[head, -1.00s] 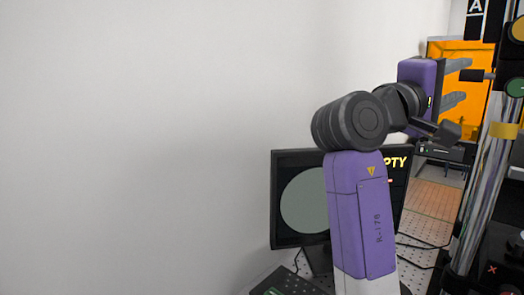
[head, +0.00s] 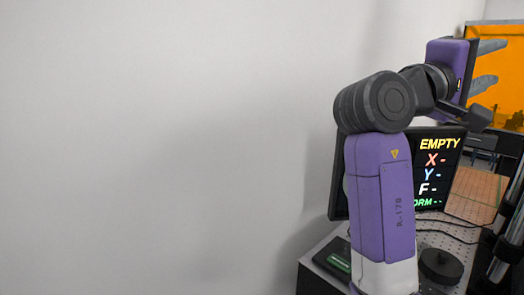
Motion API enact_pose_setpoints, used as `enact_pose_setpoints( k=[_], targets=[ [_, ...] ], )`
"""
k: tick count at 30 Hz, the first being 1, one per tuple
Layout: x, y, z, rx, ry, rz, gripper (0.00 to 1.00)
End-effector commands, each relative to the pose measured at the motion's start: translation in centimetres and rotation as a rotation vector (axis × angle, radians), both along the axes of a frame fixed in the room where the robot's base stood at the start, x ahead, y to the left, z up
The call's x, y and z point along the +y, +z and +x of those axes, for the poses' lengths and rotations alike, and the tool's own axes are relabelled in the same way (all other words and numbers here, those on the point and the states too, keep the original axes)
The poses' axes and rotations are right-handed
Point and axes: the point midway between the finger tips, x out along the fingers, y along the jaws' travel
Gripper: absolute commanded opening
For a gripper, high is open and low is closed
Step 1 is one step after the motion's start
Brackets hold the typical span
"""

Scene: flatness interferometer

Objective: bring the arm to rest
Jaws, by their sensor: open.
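My arm, purple with dark grey joints, rises in the right half of the head view. Its upper part bends to the right at a dark elbow. My gripper (head: 499,62) is at the upper right, with two grey fingers spread apart and pointing right. No object shows between them; the orange panel (head: 510,95) is behind. I cannot tell how far the gripper is from that panel.
Behind my arm, a partly hidden monitor (head: 450,165) reads EMPTY, X, Y and F. It stands on a perforated table (head: 318,262). A black round piece (head: 441,266) and a black box (head: 334,259) lie there. A wooden board (head: 474,194) is at right. The left is bare wall.

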Motion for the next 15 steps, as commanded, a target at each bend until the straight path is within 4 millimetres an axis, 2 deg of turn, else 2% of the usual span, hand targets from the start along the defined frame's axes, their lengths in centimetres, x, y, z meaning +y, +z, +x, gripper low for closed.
enact_pose_setpoints(
  k=[11,15],
  targets=[
    [2.1,3.5,2.3,-0.223,0.219,-0.065,0.42],
    [3.9,3.1,3.9,-0.312,0.375,-0.081,0.42]
  ],
)
